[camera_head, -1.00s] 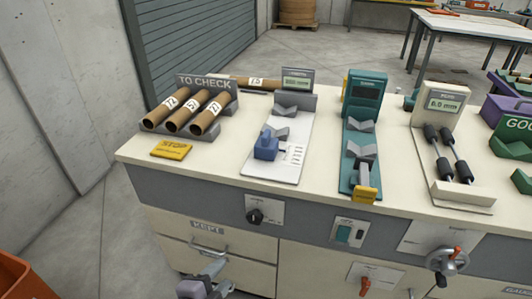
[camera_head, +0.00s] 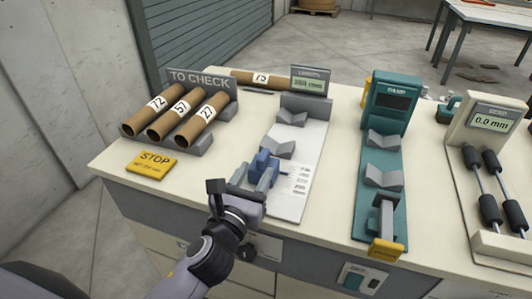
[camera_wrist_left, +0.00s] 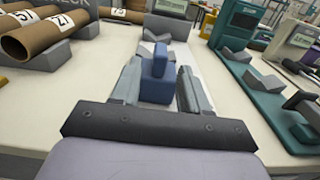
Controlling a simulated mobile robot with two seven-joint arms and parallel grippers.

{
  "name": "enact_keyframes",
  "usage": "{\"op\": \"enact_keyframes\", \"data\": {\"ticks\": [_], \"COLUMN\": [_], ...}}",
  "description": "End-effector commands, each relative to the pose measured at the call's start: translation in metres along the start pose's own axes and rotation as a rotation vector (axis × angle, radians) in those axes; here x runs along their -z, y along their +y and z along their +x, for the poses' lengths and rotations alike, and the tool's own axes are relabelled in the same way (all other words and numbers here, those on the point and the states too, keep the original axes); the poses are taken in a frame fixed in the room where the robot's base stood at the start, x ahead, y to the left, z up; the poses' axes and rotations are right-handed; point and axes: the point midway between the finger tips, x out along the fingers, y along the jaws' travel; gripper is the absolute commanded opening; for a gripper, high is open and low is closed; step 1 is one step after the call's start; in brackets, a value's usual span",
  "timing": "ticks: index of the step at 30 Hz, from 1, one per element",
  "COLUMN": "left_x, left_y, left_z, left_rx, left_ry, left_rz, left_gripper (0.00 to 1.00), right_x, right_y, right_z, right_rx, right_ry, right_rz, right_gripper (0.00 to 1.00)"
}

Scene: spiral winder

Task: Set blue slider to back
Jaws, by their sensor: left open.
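The blue slider (camera_head: 263,165) sits on the white length gauge plate (camera_head: 288,205), toward its front end, in front of the grey V-blocks (camera_head: 281,148). My left gripper (camera_head: 257,178) is over the front of the plate with its fingers open, one on each side of the slider. In the left wrist view the blue slider (camera_wrist_left: 157,75) stands between the two grey fingers, with gaps showing at the sides; whether either finger touches it I cannot tell. My right gripper is not in view.
A rack of labelled cardboard tubes (camera_head: 178,118) stands to the left, with a yellow STOP card (camera_head: 151,164) in front. A teal gauge (camera_head: 388,130) stands to the right. Another tube (camera_head: 256,79) lies behind. Bare counter lies between the card and the plate.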

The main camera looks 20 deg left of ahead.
Motion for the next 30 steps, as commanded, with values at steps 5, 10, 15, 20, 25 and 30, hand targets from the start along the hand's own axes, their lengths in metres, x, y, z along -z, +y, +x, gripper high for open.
{"op": "enact_keyframes", "data": {"ticks": [5, 10, 15, 20, 25, 30], "left_x": [-0.001, 0.0, 0.0, 0.0, 0.0, 0.0], "left_y": [0.0, 0.0, 0.0, 0.0, 0.0, 0.0], "left_z": [0.026, 0.048, 0.059, 0.062, 0.061, 0.061], "left_rx": [-0.002, -0.001, 0.0, 0.0, 0.0, 0.0], "left_ry": [0.0, 0.001, 0.001, 0.001, 0.002, 0.002], "left_rz": [-0.004, -0.005, -0.006, -0.006, -0.007, -0.007], "left_gripper": [0.45, 0.45, 0.45, 0.45, 0.41, 0.0], "right_x": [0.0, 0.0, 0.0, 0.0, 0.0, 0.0], "right_y": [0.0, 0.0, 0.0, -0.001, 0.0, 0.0], "right_z": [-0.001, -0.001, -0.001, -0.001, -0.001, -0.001], "right_rx": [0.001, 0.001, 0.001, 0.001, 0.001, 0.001], "right_ry": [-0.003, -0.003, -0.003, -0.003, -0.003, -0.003], "right_rz": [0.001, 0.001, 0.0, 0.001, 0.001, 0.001], "right_gripper": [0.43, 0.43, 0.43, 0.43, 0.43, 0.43]}}
